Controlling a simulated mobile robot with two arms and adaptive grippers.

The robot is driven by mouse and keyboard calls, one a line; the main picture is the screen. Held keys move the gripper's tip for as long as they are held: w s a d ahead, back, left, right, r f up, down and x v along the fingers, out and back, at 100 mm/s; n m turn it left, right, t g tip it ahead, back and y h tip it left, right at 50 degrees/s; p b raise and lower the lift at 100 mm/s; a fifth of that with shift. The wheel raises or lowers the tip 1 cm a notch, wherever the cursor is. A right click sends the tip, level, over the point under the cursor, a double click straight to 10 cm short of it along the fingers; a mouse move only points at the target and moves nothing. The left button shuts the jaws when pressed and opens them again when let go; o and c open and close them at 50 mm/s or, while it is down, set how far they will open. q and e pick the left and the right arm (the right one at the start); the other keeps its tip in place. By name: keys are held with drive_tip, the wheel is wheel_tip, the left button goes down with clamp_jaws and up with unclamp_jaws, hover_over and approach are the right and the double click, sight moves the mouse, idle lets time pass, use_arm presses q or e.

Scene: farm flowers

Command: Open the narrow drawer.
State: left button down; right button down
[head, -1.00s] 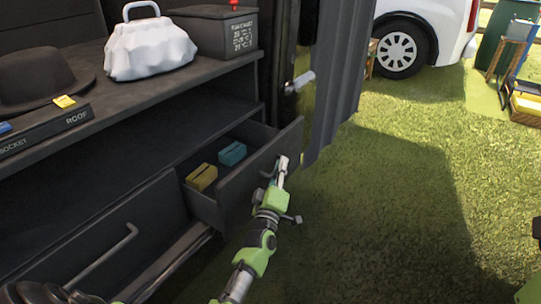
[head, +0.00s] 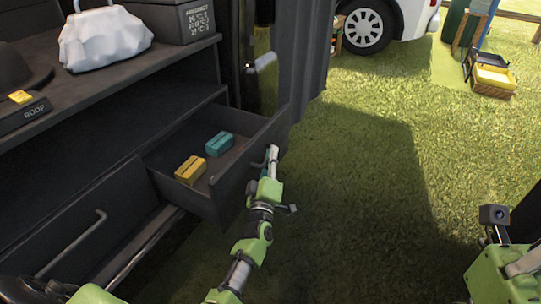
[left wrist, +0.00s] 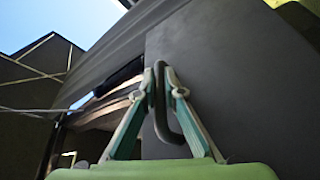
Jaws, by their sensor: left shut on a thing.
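The narrow drawer (head: 240,180) is dark grey and stands pulled out of the cabinet, with its inside showing. A yellow box (head: 190,169) and a teal box (head: 219,144) lie in it. My left gripper (head: 270,160) is at the drawer's front face. In the left wrist view my left gripper (left wrist: 160,90) is shut on the drawer's dark looped handle (left wrist: 165,115). In the head view the gripper and arm largely hide that handle. At the right edge of the head view, part of my right arm shows, but its fingers do not.
A wider drawer (head: 75,225) with a bar handle is at the lower left. On the shelf above stand a white bag (head: 103,38), a dark box (head: 175,18) and a dark hat (head: 20,70). Open grass (head: 370,180) lies to the right. A white vehicle (head: 395,25) stands behind.

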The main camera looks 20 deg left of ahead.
use_arm(q)
drive_tip(key=c, duration=2.1)
unclamp_jaws()
drive_tip(key=shift+c, duration=0.2)
drive_tip(key=shift+s+f, duration=0.1)
drive_tip(key=v, duration=1.2)
